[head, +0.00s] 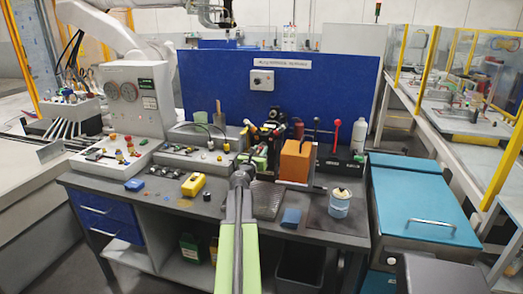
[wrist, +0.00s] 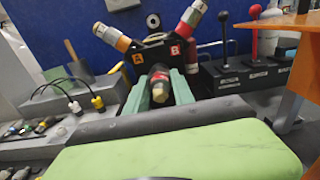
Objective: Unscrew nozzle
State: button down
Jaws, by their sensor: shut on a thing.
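The nozzle (wrist: 160,85) shows in the wrist view as a dark cylinder with a red band and a pale brass-coloured tip. It sits at the lower middle of a black branched body (wrist: 150,52) with an orange label A and a red label B. My gripper (wrist: 160,76) has its two green fingers on either side of the nozzle and is shut on it. In the head view my gripper (head: 258,161) reaches the black body on the bench, and the nozzle is too small to make out there.
An orange block (head: 295,161) stands close right of the gripper. Black and red levers (head: 336,135) stand behind it. A blue-and-white can (head: 340,204) is at the bench's right. A blue panel (head: 220,85) closes the back.

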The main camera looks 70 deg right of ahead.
jog(key=n, duration=0.5)
jog(key=shift+n, duration=0.3)
jog(key=c, duration=1)
grip_release()
jog(key=a, duration=1.2)
jog(key=shift+s, duration=0.3)
